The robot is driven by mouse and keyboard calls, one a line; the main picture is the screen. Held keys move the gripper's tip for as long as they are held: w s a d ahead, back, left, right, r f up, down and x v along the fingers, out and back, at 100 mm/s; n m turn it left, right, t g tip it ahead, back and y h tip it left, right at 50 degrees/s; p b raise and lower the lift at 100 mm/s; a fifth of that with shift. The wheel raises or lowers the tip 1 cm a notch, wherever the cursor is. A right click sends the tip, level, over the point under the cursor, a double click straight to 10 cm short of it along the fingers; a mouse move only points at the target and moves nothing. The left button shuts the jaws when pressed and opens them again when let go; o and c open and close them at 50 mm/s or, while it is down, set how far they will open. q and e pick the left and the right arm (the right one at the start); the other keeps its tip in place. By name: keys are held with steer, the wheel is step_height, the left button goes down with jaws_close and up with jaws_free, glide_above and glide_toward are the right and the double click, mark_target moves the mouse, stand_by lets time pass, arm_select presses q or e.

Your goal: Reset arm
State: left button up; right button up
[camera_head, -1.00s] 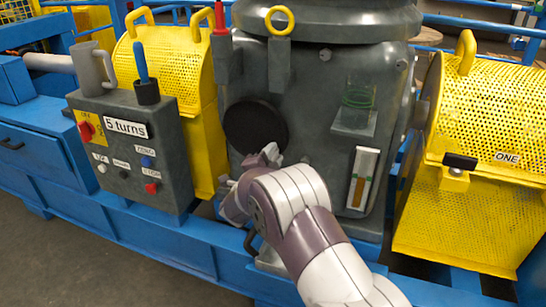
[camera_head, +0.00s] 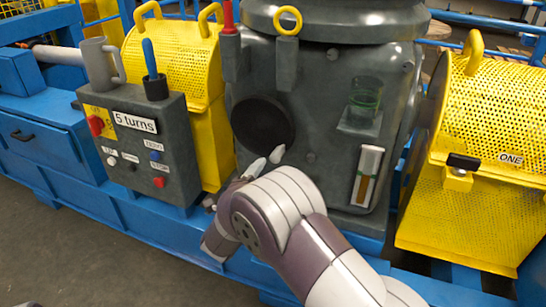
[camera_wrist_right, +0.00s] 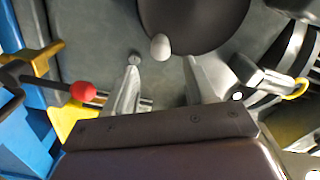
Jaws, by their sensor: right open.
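My right arm comes in from the bottom right of the head view. Its gripper (camera_head: 262,164) is in front of the grey housing (camera_head: 310,110), just below a round black disc (camera_head: 262,125). In the right wrist view the two fingers of the right gripper (camera_wrist_right: 161,80) stand apart with nothing held between them. A small pale rounded knob (camera_wrist_right: 160,46) shows beyond the fingertips, in front of the black disc (camera_wrist_right: 195,15). My left gripper is not in view.
A grey control box (camera_head: 140,140) labelled "5 turns" stands at left with buttons and a mug (camera_head: 99,62). Yellow perforated guards (camera_head: 175,70) flank the housing; the right one (camera_head: 485,110) is labelled "ONE". A blue frame (camera_head: 110,205) runs along the front. In the right wrist view a red knob (camera_wrist_right: 83,91) is at left.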

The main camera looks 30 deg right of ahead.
steer(key=shift+v, duration=1.1)
